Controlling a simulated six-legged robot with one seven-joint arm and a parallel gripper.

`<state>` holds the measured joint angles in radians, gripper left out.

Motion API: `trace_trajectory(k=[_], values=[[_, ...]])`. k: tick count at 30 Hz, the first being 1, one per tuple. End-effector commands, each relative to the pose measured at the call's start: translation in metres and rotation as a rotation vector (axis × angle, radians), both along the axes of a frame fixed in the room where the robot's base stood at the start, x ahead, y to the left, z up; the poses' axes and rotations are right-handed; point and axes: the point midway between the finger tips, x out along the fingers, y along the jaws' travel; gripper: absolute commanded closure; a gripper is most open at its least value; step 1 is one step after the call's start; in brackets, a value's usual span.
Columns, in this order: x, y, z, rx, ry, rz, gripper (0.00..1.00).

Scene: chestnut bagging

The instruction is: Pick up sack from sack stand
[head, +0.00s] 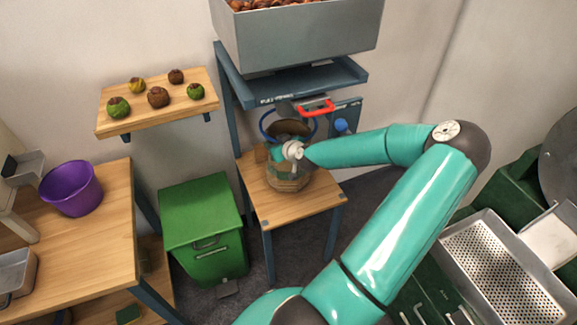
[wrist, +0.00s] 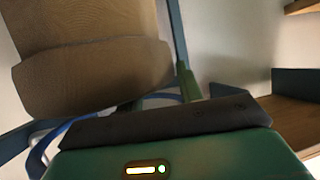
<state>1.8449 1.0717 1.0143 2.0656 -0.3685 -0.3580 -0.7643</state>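A tan sack (head: 288,184) stands on the small wooden stand (head: 297,211) below the hopper in the head view. My arm's end partly covers it. In the wrist view the brown sack (wrist: 85,65) fills the upper left, with a folded band across its lower part. My gripper (head: 276,150) is at the upper part of the sack in the head view. Its green fingers show only in part beyond the dark housing in the wrist view. I cannot tell whether they are apart or closed, or whether they touch the sack.
A grey hopper (head: 297,40) of chestnuts sits above on a blue frame (head: 290,82) with a red handle (head: 316,108). A green bin (head: 203,225) stands left of the stand. A wall shelf (head: 158,102) holds several fruits. A purple bucket (head: 71,188) sits on the left table.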

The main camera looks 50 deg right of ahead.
Motion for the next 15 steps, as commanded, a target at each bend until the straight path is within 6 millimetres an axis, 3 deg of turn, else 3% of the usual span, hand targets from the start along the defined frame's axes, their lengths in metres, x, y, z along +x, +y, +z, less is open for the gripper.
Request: trace_trajectory(k=[5, 11, 15], values=[[0.0001, -0.0001, 0.0000, 0.000, 0.000, 0.000, 0.64], [0.0000, -0.0001, 0.0002, 0.000, 0.000, 0.000, 1.00], [-0.0002, 0.0001, 0.0000, 0.000, 0.000, 0.000, 1.00]])
